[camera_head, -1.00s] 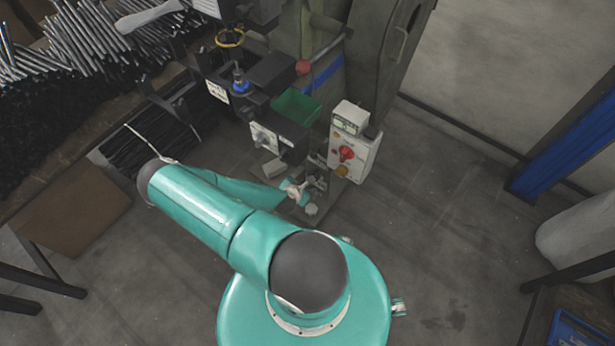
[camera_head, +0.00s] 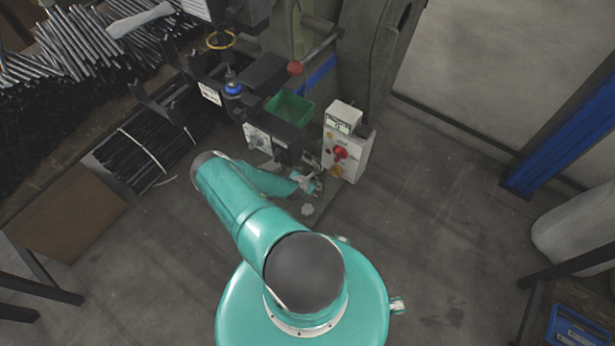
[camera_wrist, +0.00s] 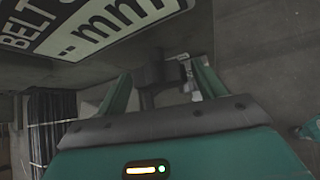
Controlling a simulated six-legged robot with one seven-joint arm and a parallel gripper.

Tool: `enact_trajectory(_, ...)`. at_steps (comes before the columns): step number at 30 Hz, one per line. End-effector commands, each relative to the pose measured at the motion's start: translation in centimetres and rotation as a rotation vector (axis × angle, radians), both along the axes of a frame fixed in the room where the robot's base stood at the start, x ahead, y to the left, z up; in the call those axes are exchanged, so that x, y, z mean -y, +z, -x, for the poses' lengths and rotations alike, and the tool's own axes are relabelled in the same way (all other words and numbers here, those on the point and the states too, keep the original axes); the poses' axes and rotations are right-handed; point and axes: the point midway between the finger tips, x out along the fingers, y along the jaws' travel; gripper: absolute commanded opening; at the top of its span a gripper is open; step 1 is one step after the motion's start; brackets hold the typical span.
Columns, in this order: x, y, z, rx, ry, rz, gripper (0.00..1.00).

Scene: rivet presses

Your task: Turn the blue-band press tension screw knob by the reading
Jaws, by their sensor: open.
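The press is a green-grey column with a blue band (camera_head: 318,74) around it. A white control box (camera_head: 347,150) with a small display (camera_head: 340,121) stands at its right; the digits are too small to read. A pale round knob (camera_head: 307,209) sits low by the base; I cannot tell if it is the tension screw knob. My gripper (camera_head: 316,186) is low beside the control box, partly hidden by my arm. In the wrist view my gripper (camera_wrist: 162,84) is open, with a dark blocky part (camera_wrist: 160,72) beyond and between its fingers, apparently not gripped.
A label plate (camera_wrist: 95,25) reading "BELT" and "mm" hangs close above the fingers in the wrist view.

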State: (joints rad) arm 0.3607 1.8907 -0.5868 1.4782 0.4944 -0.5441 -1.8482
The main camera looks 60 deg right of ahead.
Motion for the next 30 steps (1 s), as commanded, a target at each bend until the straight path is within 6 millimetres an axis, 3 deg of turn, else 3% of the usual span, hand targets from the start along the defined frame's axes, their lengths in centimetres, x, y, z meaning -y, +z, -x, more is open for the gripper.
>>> enact_trajectory(7, -0.01, -0.03, -0.04, -0.001, 0.001, 0.0, 0.67)
enact_trajectory(14, -0.02, -0.03, -0.03, -0.001, 0.001, 0.0, 0.24)
enact_trajectory(30, -0.1, -0.13, 0.15, 0.136, 0.002, 0.021, 0.25)
